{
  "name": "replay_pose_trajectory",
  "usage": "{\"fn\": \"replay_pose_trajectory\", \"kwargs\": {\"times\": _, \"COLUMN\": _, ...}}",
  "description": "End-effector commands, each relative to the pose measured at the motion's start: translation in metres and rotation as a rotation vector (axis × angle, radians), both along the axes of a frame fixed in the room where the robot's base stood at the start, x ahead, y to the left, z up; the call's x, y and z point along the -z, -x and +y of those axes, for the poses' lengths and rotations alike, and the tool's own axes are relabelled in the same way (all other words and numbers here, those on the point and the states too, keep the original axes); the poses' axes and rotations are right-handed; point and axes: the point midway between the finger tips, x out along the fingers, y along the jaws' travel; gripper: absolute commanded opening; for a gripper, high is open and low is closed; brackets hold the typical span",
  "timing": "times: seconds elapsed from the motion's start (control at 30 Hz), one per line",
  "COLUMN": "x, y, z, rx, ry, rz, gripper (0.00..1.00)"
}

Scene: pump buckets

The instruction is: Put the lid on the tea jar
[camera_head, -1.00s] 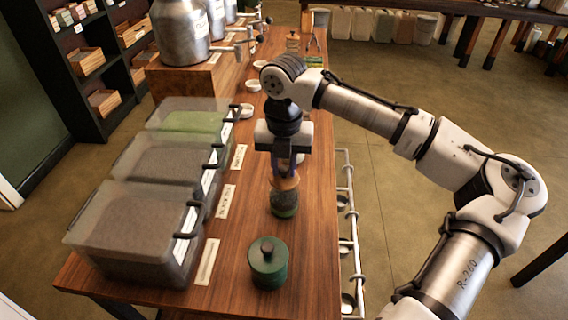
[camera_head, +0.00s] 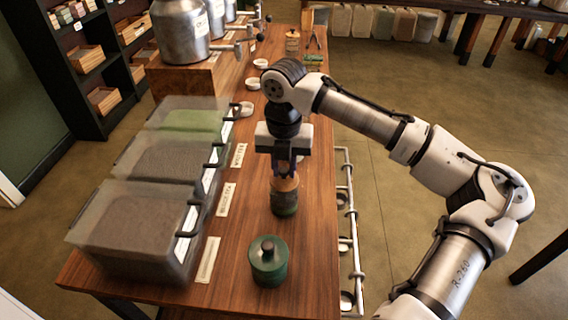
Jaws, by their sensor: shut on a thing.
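The tea jar (camera_head: 284,204), dark with a greenish lower part, stands upright on the wooden counter in the middle of the head view. My gripper (camera_head: 285,172) points straight down over it and is shut on the lid (camera_head: 285,184), an orange-brown piece at the jar's mouth. The lid lines up with the jar top. I cannot tell whether it rests on the rim or hangs just above it. The fingertips partly hide the lid, and the jar's mouth is hidden.
A green lidded jar (camera_head: 268,263) stands nearer on the counter (camera_head: 230,297). Clear bins (camera_head: 140,222) line the left side, with label cards (camera_head: 226,199) beside them. Small white bowls (camera_head: 246,108) and metal urns (camera_head: 181,32) are farther back. A rail (camera_head: 350,220) runs along the right edge.

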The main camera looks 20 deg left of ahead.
Motion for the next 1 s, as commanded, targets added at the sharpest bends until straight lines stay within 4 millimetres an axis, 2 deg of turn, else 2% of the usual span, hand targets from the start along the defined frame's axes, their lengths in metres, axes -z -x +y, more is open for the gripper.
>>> {"fn": "replay_pose_trajectory", "kwargs": {"times": 0.3, "x": 0.0019, "y": 0.0, "z": 0.0002, "rx": 0.0, "ry": 0.0, "rz": -0.001, "gripper": 0.13}}
{"fn": "replay_pose_trajectory", "kwargs": {"times": 0.33, "x": 0.0019, "y": 0.0, "z": 0.0002, "rx": 0.0, "ry": 0.0, "rz": -0.001, "gripper": 0.25}}
{"fn": "replay_pose_trajectory", "kwargs": {"times": 0.5, "x": 0.0019, "y": 0.0, "z": 0.0002, "rx": 0.0, "ry": 0.0, "rz": -0.001, "gripper": 0.47}}
{"fn": "replay_pose_trajectory", "kwargs": {"times": 0.7, "x": 0.0019, "y": -0.0001, "z": 0.0001, "rx": 0.0, "ry": 0.0, "rz": -0.001, "gripper": 0.48}}
{"fn": "replay_pose_trajectory", "kwargs": {"times": 0.87, "x": 0.0019, "y": -0.0001, "z": 0.0001, "rx": 0.0, "ry": 0.0, "rz": -0.001, "gripper": 0.69}}
{"fn": "replay_pose_trajectory", "kwargs": {"times": 1.0, "x": 0.0019, "y": -0.0001, "z": 0.0001, "rx": 0.0, "ry": 0.0, "rz": -0.001, "gripper": 0.7}}
